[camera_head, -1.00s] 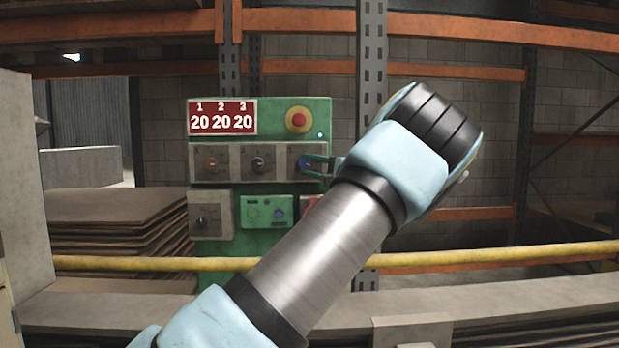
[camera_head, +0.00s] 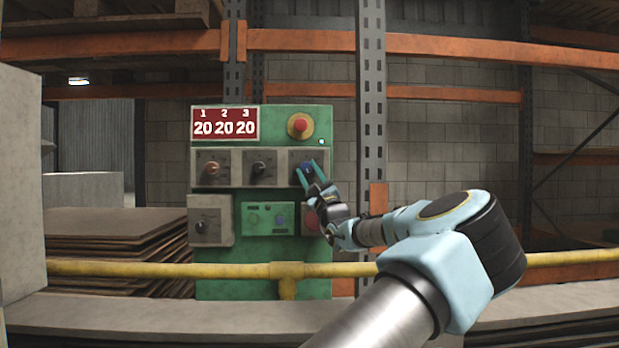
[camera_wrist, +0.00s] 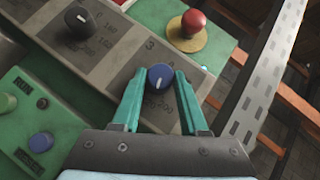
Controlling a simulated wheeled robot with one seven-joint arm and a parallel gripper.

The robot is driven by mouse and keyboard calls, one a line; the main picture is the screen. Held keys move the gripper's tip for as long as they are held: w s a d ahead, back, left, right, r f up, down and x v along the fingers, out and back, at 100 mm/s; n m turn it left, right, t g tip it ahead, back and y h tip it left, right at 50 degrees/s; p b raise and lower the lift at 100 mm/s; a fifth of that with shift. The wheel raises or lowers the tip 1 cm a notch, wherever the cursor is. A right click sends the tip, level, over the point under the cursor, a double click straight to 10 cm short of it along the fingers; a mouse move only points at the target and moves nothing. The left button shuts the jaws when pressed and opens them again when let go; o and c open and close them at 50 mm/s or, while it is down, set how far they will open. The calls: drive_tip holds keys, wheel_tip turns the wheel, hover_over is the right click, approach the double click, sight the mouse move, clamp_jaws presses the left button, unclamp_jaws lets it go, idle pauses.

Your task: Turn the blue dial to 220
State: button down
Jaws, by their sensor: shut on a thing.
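The blue dial (camera_head: 305,168) is the rightmost of three on the upper row of the green panel (camera_head: 263,271), on the plate marked 3. My gripper (camera_head: 310,170) reaches it from below right. In the wrist view, the teal fingertips of my gripper (camera_wrist: 158,74) are closed on either side of the blue dial (camera_wrist: 160,77), and a white pointer mark shows on its face. The red display (camera_head: 225,123) reads 20 under each of 1, 2 and 3.
An orange dial (camera_head: 211,168) and a black dial (camera_head: 259,168) sit left of the blue one. A red stop button (camera_head: 300,125) is above it. A yellow rail (camera_head: 180,269) runs across in front of the panel, and a grey post (camera_head: 371,100) stands to its right.

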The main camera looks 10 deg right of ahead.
drive_tip(key=m+t+h, duration=0.1)
drive_tip(key=m+h, duration=0.1)
drive_tip(key=shift+m, duration=0.4)
drive_tip(key=shift+m+h, duration=0.5)
drive_tip(key=shift+c, duration=2.2)
unclamp_jaws()
drive_tip(key=shift+a, duration=0.1)
drive_tip(key=v, duration=1)
drive_tip(key=shift+s+f, duration=0.2)
drive_tip(key=shift+f, duration=0.2)
